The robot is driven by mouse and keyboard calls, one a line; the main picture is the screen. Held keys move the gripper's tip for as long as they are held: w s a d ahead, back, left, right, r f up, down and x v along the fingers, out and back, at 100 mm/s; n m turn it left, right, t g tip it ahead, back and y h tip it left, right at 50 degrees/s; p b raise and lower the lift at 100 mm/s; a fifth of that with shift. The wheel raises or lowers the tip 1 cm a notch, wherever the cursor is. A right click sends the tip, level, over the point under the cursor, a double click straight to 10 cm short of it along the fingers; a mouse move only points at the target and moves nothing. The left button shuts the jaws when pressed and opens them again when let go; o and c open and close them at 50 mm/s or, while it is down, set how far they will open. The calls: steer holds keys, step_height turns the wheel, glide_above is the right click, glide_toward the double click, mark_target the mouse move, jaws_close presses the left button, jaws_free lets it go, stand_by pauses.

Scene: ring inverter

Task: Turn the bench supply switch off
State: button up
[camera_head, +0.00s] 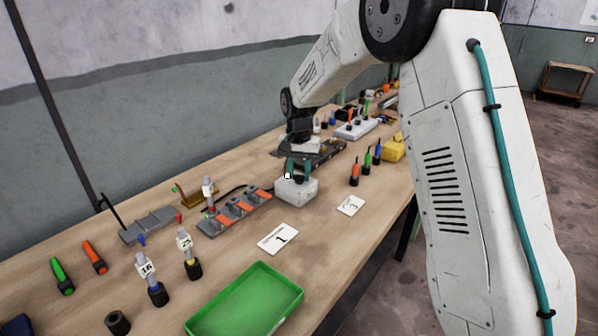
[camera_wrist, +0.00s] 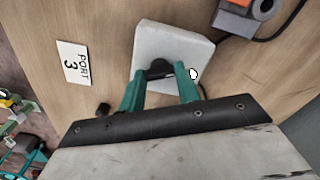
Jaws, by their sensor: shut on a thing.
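The bench supply is a pale grey box (camera_head: 297,191) on the workbench, and it also shows in the wrist view (camera_wrist: 172,42). A black switch knob (camera_wrist: 160,68) is on its top. My gripper (camera_head: 298,172) is over the box, its teal fingers pointing down. In the wrist view my gripper (camera_wrist: 160,76) has its two fingers on either side of the black knob, shut on it. The fingers hide part of the knob, so I cannot tell its setting. A small white round part (camera_wrist: 193,74) shows beside the right finger.
A grey fixture with orange pads (camera_head: 236,212) lies left of the box. White cards (camera_head: 278,238) and (camera_head: 350,205) lie in front. Several coloured pens (camera_head: 366,161) stand to the right. A green tray (camera_head: 246,302) is at the near edge. Bare bench lies around the cards.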

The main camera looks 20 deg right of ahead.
steer(key=n, duration=0.6)
steer(key=shift+r, duration=0.1)
steer(key=n, duration=0.6)
steer(key=shift+w+n, duration=0.1)
steer(key=shift+n, duration=0.3)
steer(key=o, duration=1)
step_height(320, 180, up, 8)
steer(key=shift+f, duration=0.1)
